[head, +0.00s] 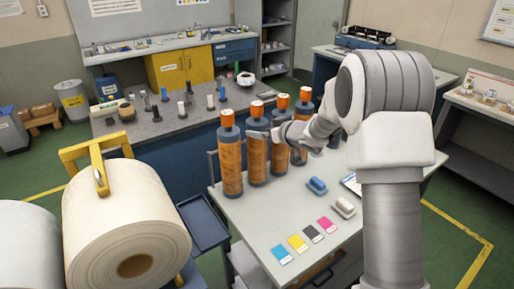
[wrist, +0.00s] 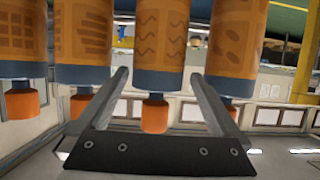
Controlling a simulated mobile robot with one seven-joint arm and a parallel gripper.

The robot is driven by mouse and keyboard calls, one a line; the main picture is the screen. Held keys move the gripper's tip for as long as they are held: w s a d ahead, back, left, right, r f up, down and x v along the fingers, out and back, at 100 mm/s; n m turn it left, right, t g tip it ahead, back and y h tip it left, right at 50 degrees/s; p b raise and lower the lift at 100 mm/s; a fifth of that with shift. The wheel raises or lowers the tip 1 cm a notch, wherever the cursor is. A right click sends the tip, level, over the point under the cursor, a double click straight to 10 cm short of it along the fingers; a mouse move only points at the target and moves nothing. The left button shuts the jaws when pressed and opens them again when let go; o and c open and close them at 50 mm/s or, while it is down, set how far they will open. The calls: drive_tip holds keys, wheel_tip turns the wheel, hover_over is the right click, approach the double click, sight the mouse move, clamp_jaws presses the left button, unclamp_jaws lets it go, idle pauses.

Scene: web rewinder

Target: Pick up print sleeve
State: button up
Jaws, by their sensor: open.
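Several print sleeves stand upright in a row on the light table, orange patterned cylinders with blue-grey end bands and orange caps. In the head view the nearest sleeve (head: 231,165) is at the left, with the others, such as the second sleeve (head: 256,158), running back to the right. My gripper (head: 258,134) is at the upper part of the row. In the wrist view, which shows the sleeves upside down, my open gripper (wrist: 160,76) has a wavy-patterned sleeve (wrist: 154,38) between its fingers in the picture. I cannot tell whether the fingers reach around it. Nothing is held.
A dark bench (head: 140,125) with small items is behind the sleeves. Neighbouring sleeves stand close together.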

drive_tip(key=x, duration=0.4)
drive_tip(key=shift+w+f, duration=0.15)
drive_tip(key=shift+f, duration=0.1)
drive_tip(key=c, duration=1.3)
drive_tip(key=shift+c, duration=0.2)
drive_tip(key=shift+r, duration=0.15)
